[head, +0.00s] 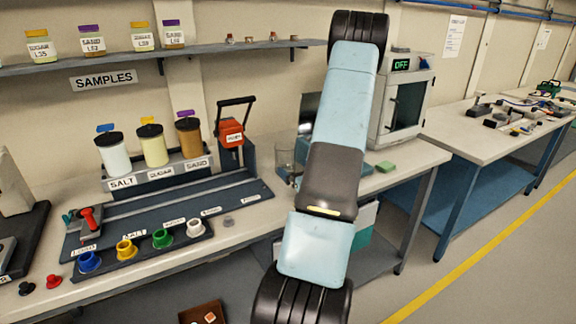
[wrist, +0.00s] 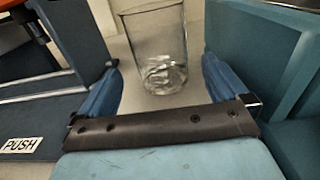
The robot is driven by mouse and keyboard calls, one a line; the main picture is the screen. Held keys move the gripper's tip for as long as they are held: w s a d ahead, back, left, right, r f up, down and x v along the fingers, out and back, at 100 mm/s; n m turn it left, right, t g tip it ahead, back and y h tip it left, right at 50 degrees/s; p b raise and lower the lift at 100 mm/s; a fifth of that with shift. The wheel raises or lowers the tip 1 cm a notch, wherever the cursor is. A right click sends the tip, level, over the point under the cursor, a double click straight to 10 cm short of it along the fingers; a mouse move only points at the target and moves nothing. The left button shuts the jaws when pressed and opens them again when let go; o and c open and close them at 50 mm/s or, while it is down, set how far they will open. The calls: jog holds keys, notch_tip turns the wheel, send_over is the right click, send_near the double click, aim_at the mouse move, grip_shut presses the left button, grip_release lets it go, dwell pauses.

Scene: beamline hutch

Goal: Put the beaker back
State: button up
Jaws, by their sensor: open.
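A clear glass beaker (head: 285,156) stands upright on the bench, between the dark press with the red block and my arm. In the wrist view the beaker (wrist: 158,50) stands on the pale bench top, ahead of my gripper (wrist: 162,85). My gripper's two blue fingers are spread wide, one on each side of the beaker's lower part, with gaps between them and the glass. Nothing is held.
A dark press with a red block (head: 231,132) stands left of the beaker. In the wrist view a dark blue part with a PUSH label (wrist: 20,144) is at left and a teal box (wrist: 262,45) at right, both close. A white oven (head: 404,100) and green sponge (head: 386,166) are farther right.

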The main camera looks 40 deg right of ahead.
jog(key=v, duration=0.4)
jog(key=shift+s+a, duration=0.2)
jog(key=shift+s, duration=0.15)
jog(key=w+a+r+n+g+y, duration=0.2)
jog(key=a+r+n+y, duration=0.25)
jog(key=a, duration=0.35)
jog(key=w+a+r+n+g+y, duration=0.1)
jog(key=a+r+n+y, duration=0.4)
jog(key=a, duration=0.3)
jog(key=w+a+r+n+g+y, duration=0.2)
jog(key=a+r+n+y, duration=0.3)
jog(key=a, duration=0.4)
jog(key=s+a+r+n+g+h, duration=0.3)
jog(key=s+a+r+n+g, duration=0.1)
jog(key=s+a+n+g, duration=1)
jog(key=s+d+r+n+t+h, duration=0.1)
jog(key=s+r+n+t+h, duration=0.4)
jog(key=n, duration=0.5)
notch_tip(320, 180, up, 3)
jog(key=shift+s+d+r+t+h, duration=0.15)
jog(key=shift+d+t+h, duration=0.25)
jog(key=shift+t+h, duration=0.75)
jog(key=shift+c, duration=0.4)
